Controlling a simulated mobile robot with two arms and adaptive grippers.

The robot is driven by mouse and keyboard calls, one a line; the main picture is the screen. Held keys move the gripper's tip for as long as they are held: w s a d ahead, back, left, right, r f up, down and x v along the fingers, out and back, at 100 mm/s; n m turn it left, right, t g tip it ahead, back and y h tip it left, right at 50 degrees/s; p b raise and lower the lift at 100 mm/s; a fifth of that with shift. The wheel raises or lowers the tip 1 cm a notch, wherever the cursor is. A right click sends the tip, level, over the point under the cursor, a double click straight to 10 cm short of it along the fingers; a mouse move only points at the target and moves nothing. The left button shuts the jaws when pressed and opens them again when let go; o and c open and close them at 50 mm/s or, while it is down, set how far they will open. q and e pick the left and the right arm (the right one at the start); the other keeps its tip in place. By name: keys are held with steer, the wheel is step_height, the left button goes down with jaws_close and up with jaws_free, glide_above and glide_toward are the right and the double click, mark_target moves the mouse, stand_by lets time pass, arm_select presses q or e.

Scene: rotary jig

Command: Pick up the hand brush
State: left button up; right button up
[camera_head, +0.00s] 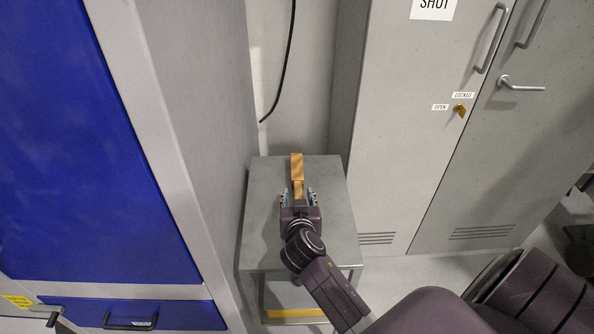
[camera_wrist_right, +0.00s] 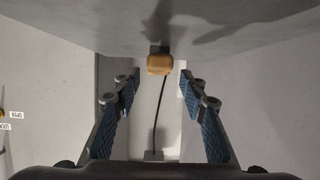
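The hand brush (camera_head: 297,168) lies on top of the small grey table, its wooden body pointing away from me. In the right wrist view the rounded tan end of the brush (camera_wrist_right: 159,64) faces the camera, with a dark part against the table surface. My right gripper (camera_head: 298,197) is low over the table at the near end of the brush. In the wrist view its blue-padded fingers (camera_wrist_right: 160,88) are spread wide, with the brush end centred between them near the tips. There are clear gaps on both sides. My left gripper is not in view.
The small grey table (camera_head: 335,215) stands between a blue and grey cabinet (camera_head: 75,140) on the left and tall grey lockers (camera_head: 430,130) on the right. A black cable (camera_head: 285,65) hangs behind it. The table top is otherwise bare.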

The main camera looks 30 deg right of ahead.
mark_target(298, 189)
steer(key=x, duration=0.3)
steer(key=shift+w+d+p, duration=0.2)
steer(key=shift+d+p, duration=0.05)
steer(key=shift+p, duration=0.15)
steer(key=shift+w+d+f, duration=0.25)
steer(key=shift+w+f, duration=0.05)
steer(key=shift+w, duration=0.15)
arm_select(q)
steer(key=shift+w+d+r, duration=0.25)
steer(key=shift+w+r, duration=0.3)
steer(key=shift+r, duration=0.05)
arm_select(e)
jaws_close()
